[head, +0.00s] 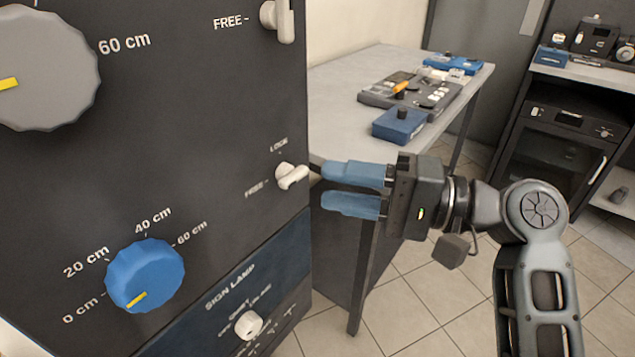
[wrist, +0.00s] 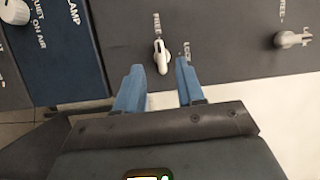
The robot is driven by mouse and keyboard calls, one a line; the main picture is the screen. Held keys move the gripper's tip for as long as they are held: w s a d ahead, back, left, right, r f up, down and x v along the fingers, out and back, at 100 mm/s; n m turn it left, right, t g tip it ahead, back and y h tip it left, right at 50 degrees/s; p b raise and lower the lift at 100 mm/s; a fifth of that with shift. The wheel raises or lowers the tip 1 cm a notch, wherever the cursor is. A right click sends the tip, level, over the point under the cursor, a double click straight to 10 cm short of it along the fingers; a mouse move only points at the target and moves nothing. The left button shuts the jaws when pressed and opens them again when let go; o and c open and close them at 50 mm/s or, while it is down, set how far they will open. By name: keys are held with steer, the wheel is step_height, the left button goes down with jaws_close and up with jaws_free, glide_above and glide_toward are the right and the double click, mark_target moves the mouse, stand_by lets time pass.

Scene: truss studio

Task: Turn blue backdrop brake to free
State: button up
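The blue backdrop brake, a small white lever (head: 292,176), sits near the right edge of the dark panel. LOCK is printed above it and FREE to its left. The lever lies roughly level, its handle turned towards FREE. It also shows in the wrist view (wrist: 161,56). My gripper (head: 323,186) is open and empty, its two blue fingers just right of the lever. In the wrist view the lever appears between and a little beyond the fingertips (wrist: 159,65), with no contact visible.
The blue knob (head: 145,275) is lower left on the panel, a grey knob (head: 45,65) above. Another white lever (head: 284,18) points up, and a white sign lamp knob (head: 249,325) is below. A table (head: 345,85) with equipment stands behind.

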steer(key=shift+v, duration=1.6)
steer(key=shift+f, duration=0.1)
steer(key=s+d+f+m+t+h, duration=0.3)
steer(key=s+f+t+h, duration=0.15)
steer(key=f, duration=0.55)
steer(key=s+d+f+m+t+h, duration=0.25)
steer(key=s+f+h, duration=0.2)
steer(key=f, duration=0.55)
steer(key=s+d+f+n+t+h, duration=0.1)
steer(key=s+d+h, duration=0.2)
steer(key=s, duration=0.3)
steer(key=s+d+f+h, duration=0.2)
steer(key=s+d+h, duration=0.1)
steer(key=s, duration=0.2)
steer(key=s+d+r+n+t+h, duration=0.1)
steer(key=s+r+n, duration=0.2)
steer(key=s, duration=0.4)
steer(key=s+d+r+n+t+h, duration=0.1)
steer(key=s+d+r+n, duration=0.1)
steer(key=s+r+n, duration=0.2)
steer(key=r+v, duration=0.1)
steer(key=v, duration=0.4)
steer(key=shift+w, duration=0.2)
